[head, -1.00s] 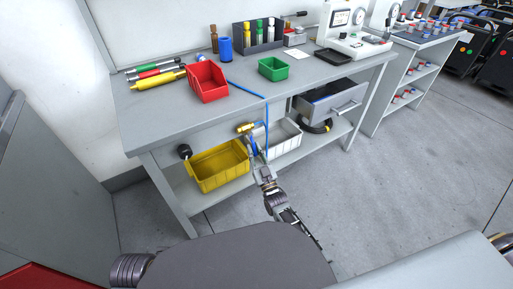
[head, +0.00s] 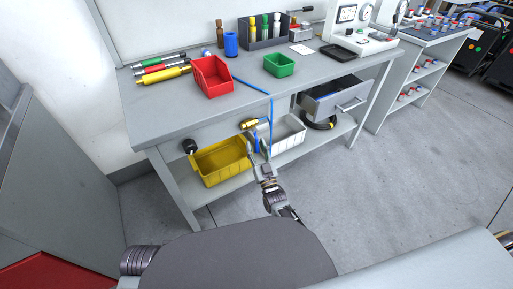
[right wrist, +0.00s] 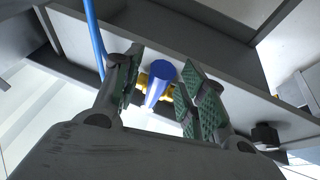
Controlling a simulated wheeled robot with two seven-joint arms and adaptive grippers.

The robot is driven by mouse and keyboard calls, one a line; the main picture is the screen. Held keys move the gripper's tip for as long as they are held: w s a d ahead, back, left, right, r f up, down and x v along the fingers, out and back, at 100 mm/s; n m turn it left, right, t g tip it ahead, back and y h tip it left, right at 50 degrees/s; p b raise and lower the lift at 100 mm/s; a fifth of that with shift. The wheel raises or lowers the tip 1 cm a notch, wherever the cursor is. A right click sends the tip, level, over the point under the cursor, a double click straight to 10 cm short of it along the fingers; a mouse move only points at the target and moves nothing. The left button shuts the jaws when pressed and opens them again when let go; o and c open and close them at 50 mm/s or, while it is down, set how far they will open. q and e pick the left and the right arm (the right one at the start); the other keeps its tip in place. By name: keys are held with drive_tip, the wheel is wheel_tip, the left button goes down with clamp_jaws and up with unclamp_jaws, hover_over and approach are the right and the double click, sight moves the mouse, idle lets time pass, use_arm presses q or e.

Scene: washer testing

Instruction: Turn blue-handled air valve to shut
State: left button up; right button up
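The blue-handled air valve shows in the right wrist view as a blue handle (right wrist: 160,84) on a brass body (right wrist: 146,80), mounted under the bench edge. In the head view its brass body (head: 249,124) shows at the bench front, with the blue handle (head: 257,143) below it, partly behind my gripper. My right gripper (head: 260,153) reaches up to the valve from below. Its two green-padded fingers (right wrist: 165,88) are apart, one on each side of the blue handle; the right one is close to it. Whether either pad touches it I cannot tell. My left gripper is out of view.
A blue hose (head: 271,120) hangs from the bench top beside the valve. A yellow bin (head: 222,172) and a white bin (head: 291,140) stand on the lower shelf. A black knob (head: 189,146) juts from the bench front at left.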

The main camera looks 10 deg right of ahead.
idle(0.3)
drive_tip(key=v, duration=1.2)
idle(0.3)
idle(1.4)
